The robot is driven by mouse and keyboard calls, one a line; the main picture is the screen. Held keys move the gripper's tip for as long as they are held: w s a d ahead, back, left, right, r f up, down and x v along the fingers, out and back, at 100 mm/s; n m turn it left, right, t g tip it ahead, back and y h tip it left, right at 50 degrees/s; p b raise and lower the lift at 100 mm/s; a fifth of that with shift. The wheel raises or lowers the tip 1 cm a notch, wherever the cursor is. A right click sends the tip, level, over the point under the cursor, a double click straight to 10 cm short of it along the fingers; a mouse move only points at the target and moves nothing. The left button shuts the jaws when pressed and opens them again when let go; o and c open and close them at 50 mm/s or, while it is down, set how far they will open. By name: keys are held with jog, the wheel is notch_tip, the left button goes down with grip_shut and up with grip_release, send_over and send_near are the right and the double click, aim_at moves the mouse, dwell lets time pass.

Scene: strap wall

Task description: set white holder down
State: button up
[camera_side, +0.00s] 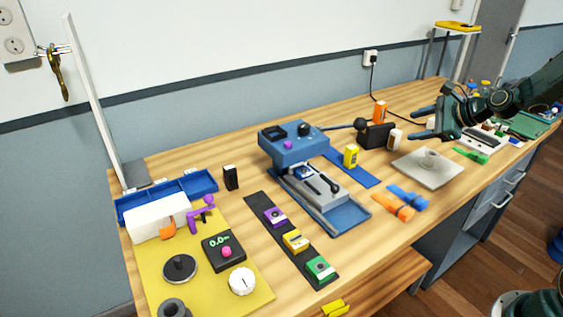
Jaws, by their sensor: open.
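A small white block with an orange-brown face, which looks like the white holder (395,138), stands upright on the wooden table right of a black box. My gripper (418,123) is at the right of the side view, its two dark fingers spread apart and pointing left. The fingertips are just right of the white holder, with nothing seen between them. Whether a finger touches the holder cannot be told from this angle.
An orange block (379,111) and a black box (376,136) stand close by on the left. A pale plate with a round knob (445,175) lies in front. Blue and orange straps (393,207) lie nearer the edge. A yellow holder (350,157) stands on a blue strip.

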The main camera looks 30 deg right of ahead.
jog(key=d+f+m+t, duration=0.1)
jog(key=d+f+m, duration=0.1)
jog(key=d+m, duration=0.1)
jog(key=d+f+m+t+h, duration=0.1)
jog(key=d+f+m, duration=0.1)
jog(key=d+m, duration=0.2)
jog(key=d+f+m+h, duration=0.1)
jog(key=d+f+m, duration=0.1)
jog(key=d, duration=0.3)
jog(key=shift+s+f+m+t, duration=0.3)
jog(key=shift+s+m+t, duration=0.1)
jog(key=shift+m, duration=0.3)
send_near(400, 133)
jog(key=shift+x, duration=2.05)
jog(key=shift+w+r, duration=0.1)
jog(key=shift+w, duration=0.05)
jog(key=shift+x, duration=2.5)
grip_shut()
